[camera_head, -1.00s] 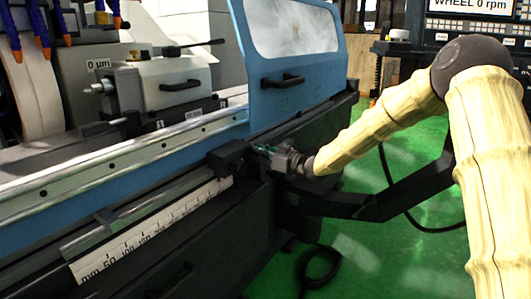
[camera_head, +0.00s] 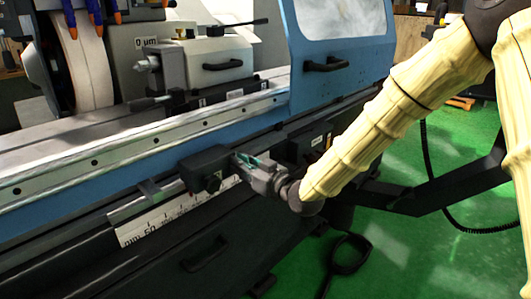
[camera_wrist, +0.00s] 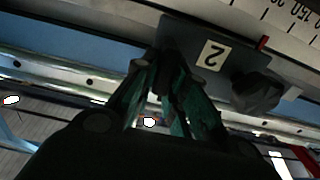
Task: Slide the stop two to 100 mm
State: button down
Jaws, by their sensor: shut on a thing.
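Stop two (camera_head: 206,168) is a dark block on the rail along the machine's front, over the right part of the white mm scale (camera_head: 150,229). In the wrist view stop two (camera_wrist: 190,45) shows its "2" label upside down. A red pointer and a dark knob (camera_wrist: 258,90) also show on it. The pointer lies near the scale (camera_wrist: 275,15), not far from a 150 mark; I cannot read its exact value. My gripper (camera_head: 240,161) is shut on stop two from its right side. Its green-edged fingers also show in the wrist view (camera_wrist: 165,65), meeting the block's edge.
A small bracket (camera_head: 150,190) sits on the rail left of stop two. The blue door (camera_head: 335,45) with its black handle stands above my gripper. A drawer handle (camera_head: 203,255) is below. Open green floor (camera_head: 390,260) lies to the right.

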aim_at(210, 170)
jog(key=s+a, duration=0.5)
jog(key=s, duration=0.1)
jog(key=shift+a, duration=0.2)
jog(key=c, duration=1.4)
grip_release()
jog(key=shift+c, duration=0.2)
jog(key=shift+w, duration=0.1)
jog(key=v, duration=1.2)
jog(key=shift+f, duration=0.1)
